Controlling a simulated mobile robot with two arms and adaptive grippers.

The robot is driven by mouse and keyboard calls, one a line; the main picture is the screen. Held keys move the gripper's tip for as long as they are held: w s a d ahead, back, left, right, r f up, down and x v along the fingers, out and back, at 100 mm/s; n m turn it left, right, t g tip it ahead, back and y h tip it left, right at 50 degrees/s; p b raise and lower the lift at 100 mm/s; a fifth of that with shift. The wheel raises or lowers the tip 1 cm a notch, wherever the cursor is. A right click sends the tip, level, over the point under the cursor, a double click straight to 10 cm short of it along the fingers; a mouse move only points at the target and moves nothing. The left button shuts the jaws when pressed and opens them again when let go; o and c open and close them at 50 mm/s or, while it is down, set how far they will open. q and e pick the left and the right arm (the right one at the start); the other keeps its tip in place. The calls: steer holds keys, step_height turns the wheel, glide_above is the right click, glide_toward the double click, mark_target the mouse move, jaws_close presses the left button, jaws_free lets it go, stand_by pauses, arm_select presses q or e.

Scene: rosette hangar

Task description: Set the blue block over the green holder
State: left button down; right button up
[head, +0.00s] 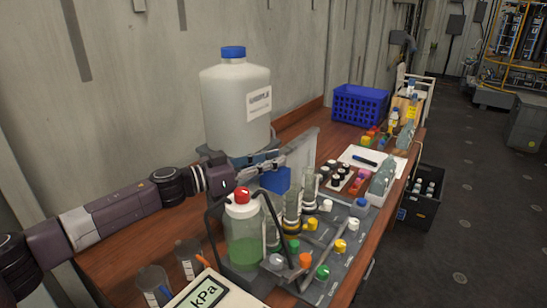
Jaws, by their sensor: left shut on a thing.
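My left gripper (279,163) reaches in from the left over the workbench and is shut on the blue block (277,181). The block shows just below and beside the fingers, behind the red-capped bottle. I cannot tell how far it is above the bench, as bottles and glass tubes hide what is under it. I cannot make out a green holder for certain. My right gripper is not in view.
A large white jug (236,105) with a blue cap stands behind the gripper. A bottle of green liquid (243,243) stands in front. A grey tray (335,262) with glass tubes and coloured caps lies to the right. A blue basket (360,106) stands farther back.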

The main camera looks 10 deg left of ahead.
arm_select(q)
steer(key=s+p, duration=0.1)
steer(key=s+a, duration=0.1)
steer(key=s, duration=0.1)
steer(key=s+p, duration=0.1)
steer(key=shift+s+a+f+p, duration=0.1)
steer(key=shift+s+a+p, duration=0.05)
steer(key=shift+a+p, duration=0.2)
steer(key=c, duration=2)
jaws_free()
steer(key=o, duration=0.3)
steer(key=shift+s+a, duration=0.2)
